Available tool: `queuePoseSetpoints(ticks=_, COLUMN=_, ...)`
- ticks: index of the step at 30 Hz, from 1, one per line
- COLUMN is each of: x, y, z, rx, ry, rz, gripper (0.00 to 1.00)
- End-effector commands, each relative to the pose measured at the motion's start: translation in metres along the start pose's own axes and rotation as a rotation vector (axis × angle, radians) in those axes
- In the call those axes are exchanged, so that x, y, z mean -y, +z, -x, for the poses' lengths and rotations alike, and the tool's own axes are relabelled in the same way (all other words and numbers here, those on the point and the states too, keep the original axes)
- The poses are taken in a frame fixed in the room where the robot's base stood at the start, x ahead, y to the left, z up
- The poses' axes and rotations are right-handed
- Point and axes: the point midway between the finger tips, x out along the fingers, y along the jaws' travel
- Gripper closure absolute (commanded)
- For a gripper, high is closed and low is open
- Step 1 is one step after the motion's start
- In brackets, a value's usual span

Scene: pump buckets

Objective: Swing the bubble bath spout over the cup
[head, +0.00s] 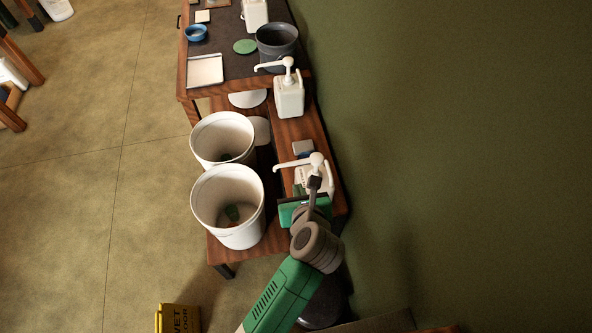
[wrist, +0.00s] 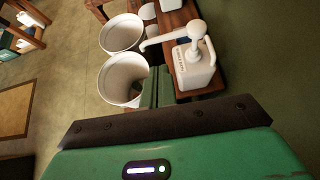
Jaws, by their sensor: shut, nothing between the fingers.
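A white pump jug (head: 310,174) stands at the near end of the low wooden bench, and its spout (head: 291,164) points left toward the buckets. I cannot make out a clear cup. My gripper (wrist: 156,88) is shut and empty, beside the near jug on its left in the wrist view. In the head view my wrist partly hides that jug.
Two white buckets (head: 222,138) (head: 228,206) stand left of the jugs. A dark-topped table (head: 224,46) behind holds a grey bucket (head: 277,42), a blue bowl (head: 196,33) and a white tray (head: 205,70). A green wall (head: 450,130) bounds the right. Open floor lies left.

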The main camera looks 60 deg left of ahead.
Motion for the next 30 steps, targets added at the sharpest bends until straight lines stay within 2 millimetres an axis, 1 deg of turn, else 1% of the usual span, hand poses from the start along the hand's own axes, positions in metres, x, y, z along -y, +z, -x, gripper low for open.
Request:
queuePoseSetpoints(ticks=1, x=0.0, y=0.0, z=-0.01, rx=0.0, ry=0.002, rz=0.002, gripper=1.0)
queuePoseSetpoints(ticks=9, x=0.0, y=0.001, z=-0.069, rx=0.001, ry=-0.001, rz=0.004, gripper=1.0)
queuePoseSetpoints(ticks=15, x=0.001, y=0.001, z=-0.106, rx=0.001, ry=-0.002, rz=0.005, gripper=1.0)
queuePoseSetpoints(ticks=18, x=0.001, y=0.001, z=-0.118, rx=0.001, ry=-0.002, rz=0.004, gripper=1.0)
queuePoseSetpoints(ticks=21, x=0.002, y=0.001, z=-0.125, rx=0.002, ry=-0.004, rz=0.004, gripper=1.0)
queuePoseSetpoints(ticks=30, x=0.001, y=0.001, z=-0.128, rx=0.001, ry=-0.004, rz=0.004, gripper=1.0)
